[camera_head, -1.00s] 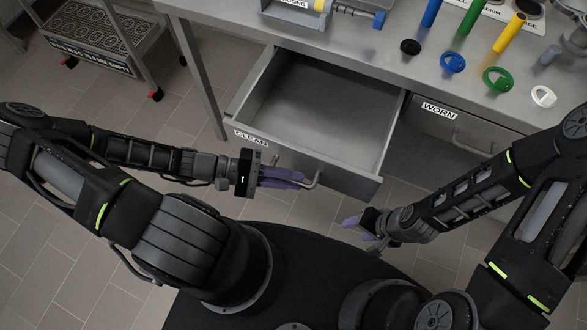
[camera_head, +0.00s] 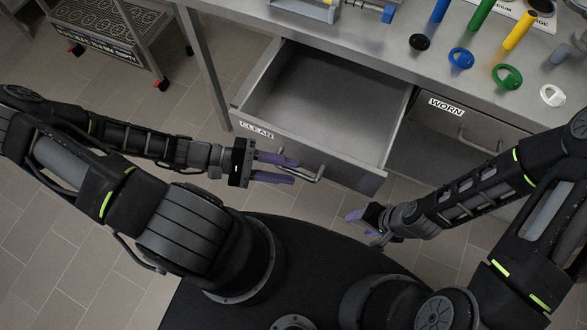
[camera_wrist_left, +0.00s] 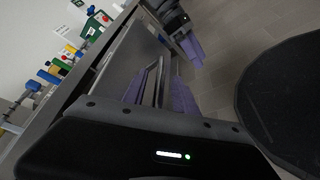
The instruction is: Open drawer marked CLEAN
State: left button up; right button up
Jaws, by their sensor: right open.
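The drawer marked CLEAN (camera_head: 256,129) is pulled well out from under the bench, and its visible inside is empty. Its bar handle (camera_head: 317,173) is on the front panel and also shows in the left wrist view (camera_wrist_left: 150,82). My left gripper (camera_head: 295,171) is at the handle's left end, its purple fingers spread apart. In the left wrist view the handle lies ahead between the fingers, and no grip on it shows. My right gripper (camera_head: 359,223) is open and empty, below the drawer's front right corner.
A closed drawer marked WORN (camera_head: 446,106) is to the right. The bench top holds colored cylinders, a green ring (camera_head: 507,77), a blue ring (camera_head: 460,58) and a white ring (camera_head: 552,95). Floor is clear left of the drawer.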

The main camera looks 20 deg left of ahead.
pick_arm(q)
jog(key=v, duration=0.5)
jog(key=shift+a+r, duration=0.1)
jog(key=shift+a, duration=0.1)
jog(key=shift+s, duration=0.1)
